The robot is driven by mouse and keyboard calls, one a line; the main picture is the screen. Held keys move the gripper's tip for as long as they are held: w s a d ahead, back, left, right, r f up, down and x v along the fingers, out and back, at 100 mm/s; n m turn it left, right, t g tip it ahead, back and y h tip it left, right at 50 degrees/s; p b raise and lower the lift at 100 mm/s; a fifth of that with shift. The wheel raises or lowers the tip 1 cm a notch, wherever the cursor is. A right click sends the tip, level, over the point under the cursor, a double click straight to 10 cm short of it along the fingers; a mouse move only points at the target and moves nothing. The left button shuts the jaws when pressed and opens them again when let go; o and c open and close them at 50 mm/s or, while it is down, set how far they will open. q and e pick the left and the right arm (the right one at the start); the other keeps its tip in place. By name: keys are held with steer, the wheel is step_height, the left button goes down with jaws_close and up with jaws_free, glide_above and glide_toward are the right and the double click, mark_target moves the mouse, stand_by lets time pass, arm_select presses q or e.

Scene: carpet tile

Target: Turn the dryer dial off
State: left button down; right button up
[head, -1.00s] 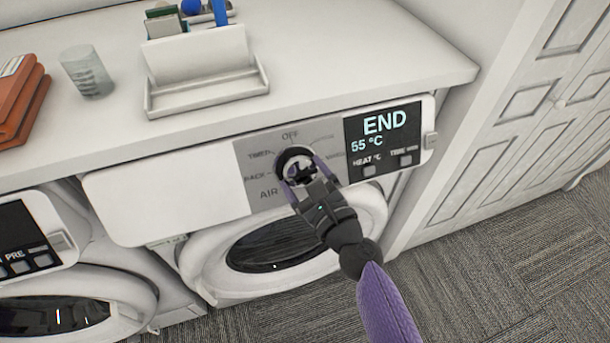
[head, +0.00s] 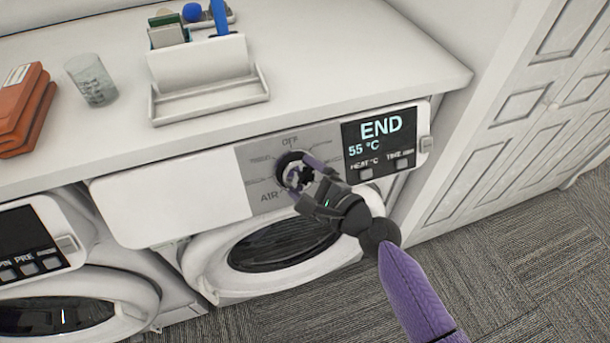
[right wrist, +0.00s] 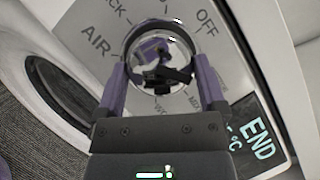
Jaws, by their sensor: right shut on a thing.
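The dryer dial (head: 292,166) is a round knob with a shiny face on the grey part of the dryer's panel. OFF stands above it and AIR at its lower left. My right gripper (head: 301,173) is shut on the dial, with a purple finger on each side of its rim. In the right wrist view the dial (right wrist: 161,50) sits between the fingertips (right wrist: 160,65) and its face reflects the gripper. I cannot make out where the dial points. The dryer display (head: 380,131) reads END and 55 °C. My left gripper is not in view.
The dryer's round door (head: 280,245) is below the panel. A second machine (head: 30,245) stands at the left. The white countertop (head: 340,60) holds a white holder (head: 205,80), a clear glass (head: 91,80) and folded orange-brown items (head: 24,108). A panelled cabinet door (head: 480,170) is at the right.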

steer(key=n, duration=0.1)
steer(key=n+g+p, duration=0.1)
steer(key=n, duration=0.1)
steer(key=shift+w+r+g, duration=0.1)
steer(key=shift+r+g, duration=0.1)
steer(key=shift+g, duration=0.1)
steer(key=n+g+p, duration=0.1)
steer(key=n+p, duration=0.1)
steer(key=n, duration=0.2)
steer(key=shift+r+g, duration=0.15)
steer(key=shift+g, duration=0.25)
steer(key=n+g+h+p, duration=0.1)
steer(key=n+p, duration=0.1)
steer(key=shift+w+r+n, duration=0.1)
steer(key=shift+n, duration=0.3)
steer(key=shift+n+g+h+p, duration=0.4)
steer(key=shift+n+h+p, duration=0.1)
steer(key=shift+n+p, duration=0.3)
